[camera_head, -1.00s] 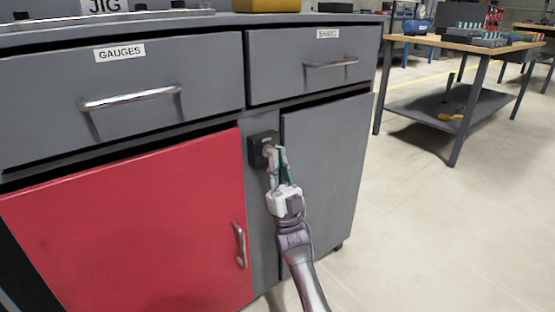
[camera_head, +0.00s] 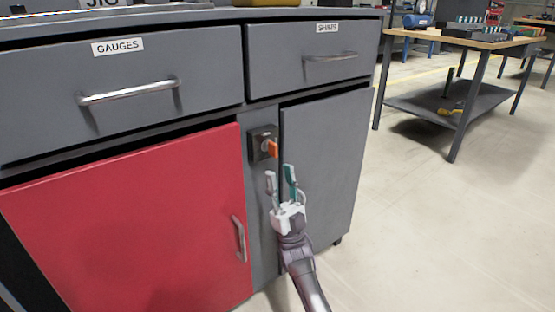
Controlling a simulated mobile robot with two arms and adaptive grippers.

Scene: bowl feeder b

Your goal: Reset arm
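My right gripper (camera_head: 280,178) is open and empty in the head view. Its two fingers point up, in front of the grey post and right door of the cabinet. Just above the fingertips, a dark square switch box (camera_head: 263,143) with an orange handle (camera_head: 272,149) is fixed to the post. The fingertips appear clear of the handle. My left gripper is not in view.
The grey cabinet has a GAUGES drawer (camera_head: 130,95), a second labelled drawer (camera_head: 318,62), a red door (camera_head: 130,220) and a grey right door (camera_head: 325,165). A wooden-topped workbench (camera_head: 455,42) stands at right. Open floor (camera_head: 440,240) lies right of the cabinet.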

